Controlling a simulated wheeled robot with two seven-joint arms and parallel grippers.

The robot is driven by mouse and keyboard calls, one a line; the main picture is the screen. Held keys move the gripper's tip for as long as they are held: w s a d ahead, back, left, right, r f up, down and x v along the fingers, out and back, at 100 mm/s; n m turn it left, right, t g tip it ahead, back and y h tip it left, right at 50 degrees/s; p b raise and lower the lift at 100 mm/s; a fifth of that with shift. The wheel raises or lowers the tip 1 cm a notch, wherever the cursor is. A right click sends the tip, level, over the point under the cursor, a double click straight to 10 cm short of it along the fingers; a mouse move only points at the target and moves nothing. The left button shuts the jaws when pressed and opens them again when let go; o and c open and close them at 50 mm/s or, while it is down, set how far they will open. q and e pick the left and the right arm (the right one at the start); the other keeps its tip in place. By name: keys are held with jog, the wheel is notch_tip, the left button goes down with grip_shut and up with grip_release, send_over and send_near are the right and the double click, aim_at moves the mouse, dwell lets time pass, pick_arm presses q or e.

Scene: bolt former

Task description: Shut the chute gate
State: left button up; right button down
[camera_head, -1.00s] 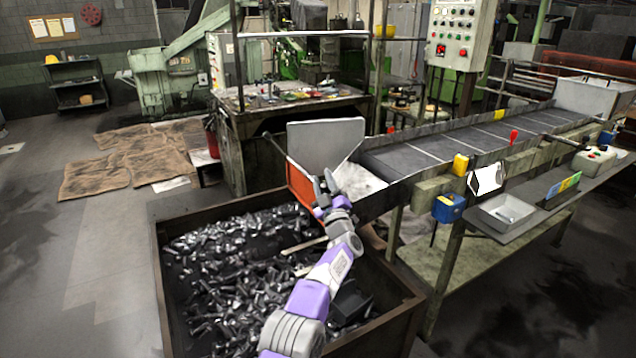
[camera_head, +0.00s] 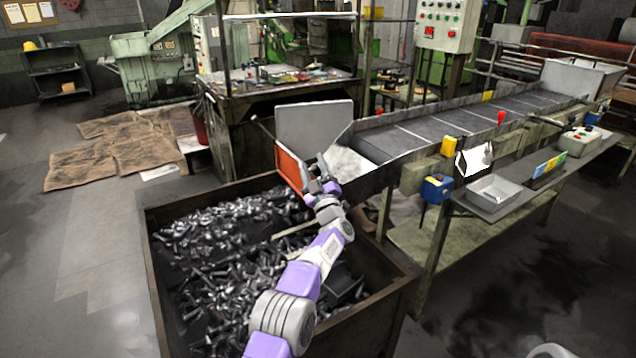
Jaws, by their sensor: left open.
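The chute gate (camera_head: 290,171) is an orange-red panel at the low left end of the chute (camera_head: 346,161), beside a grey upright plate. It stands at an angle to the chute mouth, over the far edge of the bin. My left gripper (camera_head: 321,170) is open at the gate's right edge, by the chute mouth. Its dark fingers point up and away from me. I cannot tell whether they touch the gate. The gripper and wrist hide the gate's lower right corner. My right gripper is not in view.
A rusty bin (camera_head: 153,283) full of loose bolts lies under my left arm. The conveyor (camera_head: 450,125) runs back to the right from the chute. A blue box (camera_head: 436,188) and a grey tray (camera_head: 496,192) sit along its near side.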

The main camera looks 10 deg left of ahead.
pick_arm(q)
jog(key=shift+v, duration=3.35)
